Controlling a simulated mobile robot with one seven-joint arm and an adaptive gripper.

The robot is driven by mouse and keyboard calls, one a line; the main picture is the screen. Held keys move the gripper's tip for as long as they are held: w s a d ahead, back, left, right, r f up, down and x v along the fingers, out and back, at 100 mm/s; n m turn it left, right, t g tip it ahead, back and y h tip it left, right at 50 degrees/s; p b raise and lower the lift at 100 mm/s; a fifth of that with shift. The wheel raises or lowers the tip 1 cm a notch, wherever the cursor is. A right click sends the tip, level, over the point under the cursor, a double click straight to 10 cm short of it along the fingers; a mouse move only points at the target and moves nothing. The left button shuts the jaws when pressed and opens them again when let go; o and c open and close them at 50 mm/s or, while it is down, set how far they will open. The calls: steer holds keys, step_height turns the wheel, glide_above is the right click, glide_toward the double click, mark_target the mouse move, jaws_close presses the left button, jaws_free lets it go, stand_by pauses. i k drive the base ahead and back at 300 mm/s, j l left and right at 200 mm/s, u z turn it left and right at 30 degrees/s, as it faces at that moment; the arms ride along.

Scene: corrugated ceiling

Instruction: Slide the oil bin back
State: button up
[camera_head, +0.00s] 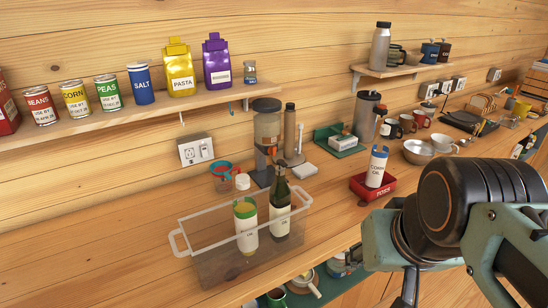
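The oil bin (207,237) is a clear, open box with pale rims and a handle at each end. It stands on the wooden counter, close to the front edge. My arm, black and grey-green, fills the lower right, apart from the bin. A narrow part of what seems to be my gripper (408,286) shows at the bottom edge. I cannot make out its fingertips or whether it holds anything.
A red tray (362,189) holding a corn oil bottle (377,166) is to the right. The counter left of the bin is clear. Shelves hang above.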

mark_target(217, 256)
steer(key=k+j, duration=0.1)
steer(key=j, duration=0.35)
steer(key=k+j, duration=0.1)
steer(key=j, duration=0.35)
steer(key=j+z, duration=0.2)
steer(key=j, duration=0.25)
steer(key=l+u, duration=0.15)
steer(key=k+l, duration=0.05)
steer(key=l, duration=0.05)
